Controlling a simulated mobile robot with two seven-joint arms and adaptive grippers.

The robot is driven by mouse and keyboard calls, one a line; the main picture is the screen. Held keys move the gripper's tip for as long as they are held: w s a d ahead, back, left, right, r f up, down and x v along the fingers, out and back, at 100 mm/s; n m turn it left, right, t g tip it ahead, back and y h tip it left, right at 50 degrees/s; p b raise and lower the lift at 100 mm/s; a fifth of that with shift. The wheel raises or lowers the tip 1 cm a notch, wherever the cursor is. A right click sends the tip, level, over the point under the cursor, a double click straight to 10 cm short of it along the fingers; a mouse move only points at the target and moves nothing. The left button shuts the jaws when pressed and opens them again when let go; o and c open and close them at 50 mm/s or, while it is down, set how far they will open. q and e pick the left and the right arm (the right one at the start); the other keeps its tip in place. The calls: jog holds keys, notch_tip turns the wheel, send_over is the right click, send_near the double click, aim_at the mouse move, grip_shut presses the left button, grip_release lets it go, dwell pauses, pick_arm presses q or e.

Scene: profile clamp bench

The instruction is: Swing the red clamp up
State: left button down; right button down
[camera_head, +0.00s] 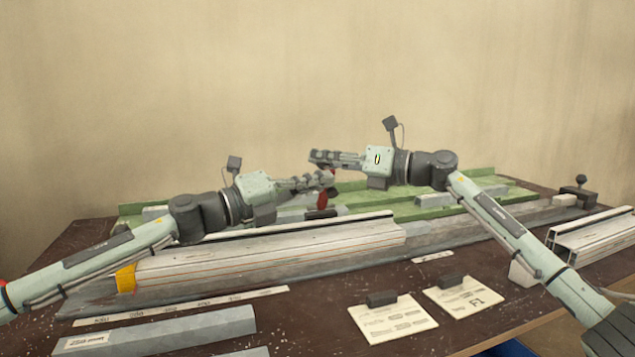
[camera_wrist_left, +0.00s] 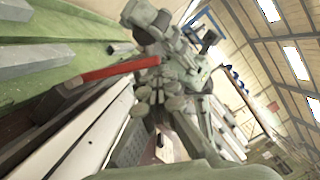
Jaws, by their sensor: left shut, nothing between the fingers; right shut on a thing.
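The red clamp shows in the head view as a red handle piece (camera_head: 322,201) below the gripper tips, with a bit more red between the two grippers. In the left wrist view its red bar (camera_wrist_left: 112,72) runs slantwise, its right end meeting grey gripper parts. My left gripper (camera_head: 328,179) is shut and empty, right above the red piece. My right gripper (camera_head: 314,157) is just above and behind it, shut on the red clamp; the fingers partly hide the grip. The clamp's pivot is hard to make out.
A long pale profile (camera_head: 270,250) with a yellow end lies in front of the green bench bed (camera_head: 480,190). More profiles (camera_head: 600,232) lie at the right. Two cards (camera_head: 392,322) with dark blocks and a grey bar (camera_head: 160,335) lie at the front. A dark knobbed stop (camera_head: 579,192) stands far right.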

jog(key=c, duration=1.8)
grip_release()
jog(key=shift+w+d+f, duration=0.1)
jog(key=shift+d+f, duration=0.15)
jog(key=shift+f, duration=0.45)
jog(key=shift+o, duration=1.2)
jog(key=shift+d, duration=0.1)
pick_arm(q)
jog(key=shift+w+a+r+t, duration=0.3)
jog(key=shift+w, duration=0.25)
pick_arm(e)
jog(key=shift+r, duration=0.1)
